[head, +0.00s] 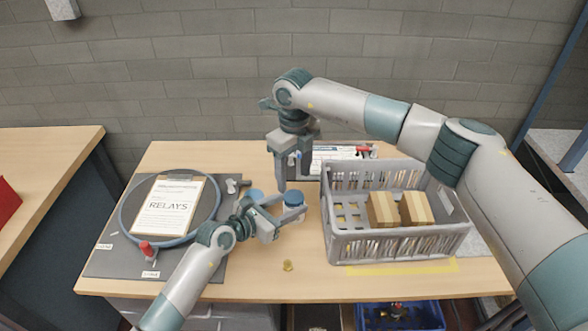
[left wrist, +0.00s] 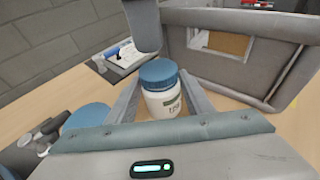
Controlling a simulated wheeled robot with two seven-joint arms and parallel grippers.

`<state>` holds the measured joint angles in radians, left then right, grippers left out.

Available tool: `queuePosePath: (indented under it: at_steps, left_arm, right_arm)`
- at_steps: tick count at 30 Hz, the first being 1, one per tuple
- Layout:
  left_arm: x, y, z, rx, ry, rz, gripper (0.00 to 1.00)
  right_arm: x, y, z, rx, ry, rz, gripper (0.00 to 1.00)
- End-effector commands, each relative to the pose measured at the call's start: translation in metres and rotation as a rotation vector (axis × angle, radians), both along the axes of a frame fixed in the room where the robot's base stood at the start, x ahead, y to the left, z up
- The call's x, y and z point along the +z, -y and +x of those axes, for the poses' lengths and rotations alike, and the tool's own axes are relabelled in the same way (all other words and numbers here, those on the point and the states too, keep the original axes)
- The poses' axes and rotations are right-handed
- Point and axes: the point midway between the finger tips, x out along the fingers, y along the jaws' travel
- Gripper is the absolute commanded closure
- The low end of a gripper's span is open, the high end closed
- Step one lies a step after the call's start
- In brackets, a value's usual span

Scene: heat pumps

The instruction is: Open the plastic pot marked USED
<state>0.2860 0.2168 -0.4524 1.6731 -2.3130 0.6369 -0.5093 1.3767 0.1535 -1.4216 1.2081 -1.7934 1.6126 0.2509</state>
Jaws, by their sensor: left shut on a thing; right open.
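A white plastic pot with a blue lid (head: 294,198) stands on the table. In the left wrist view the pot (left wrist: 163,101) is upright, and its small label seems to read "USED". My left gripper (head: 288,209) is shut on the pot's body, one finger on each side, with the lid above the fingers. My right gripper (head: 294,180) points down just above the lid, open and empty; one of its fingers shows behind the lid in the left wrist view. A second blue-lidded pot (head: 255,194) stands to the left, its label hidden.
A dark mat (head: 105,262) at left holds a RELAYS clipboard (head: 166,206), a hose loop and a red-handled tool. A small brass piece (head: 288,265) lies in front. The front middle of the table is mostly clear.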

Motion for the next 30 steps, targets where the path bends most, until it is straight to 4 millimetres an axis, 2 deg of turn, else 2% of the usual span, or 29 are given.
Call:
queuePosePath:
  at_steps: [12, 18, 26, 29, 30]
  left_arm:
    - [0.0, 0.0, 0.0, 0.0, -0.001, 0.001, 1.0]
    - [0.0, 0.0, 0.0, 0.0, -0.001, 0.001, 1.0]
    - [0.0, 0.0, 0.0, 0.0, -0.001, 0.001, 1.0]
    - [0.0, 0.0, 0.0, 0.0, -0.001, 0.001, 1.0]
    - [0.0, 0.0, 0.0, 0.0, -0.001, 0.001, 1.0]
  right_arm:
    - [-0.052, 0.0, -0.001, -0.001, -0.003, 0.0, 0.41]
    - [-0.062, 0.0, 0.0, 0.0, -0.001, 0.001, 0.41]
    - [-0.062, 0.0, 0.0, 0.001, -0.001, 0.001, 0.41]
    - [-0.062, 0.0, 0.0, 0.0, -0.001, 0.001, 0.61]
    - [-0.062, 0.0, 0.0, 0.0, -0.001, 0.001, 0.7]
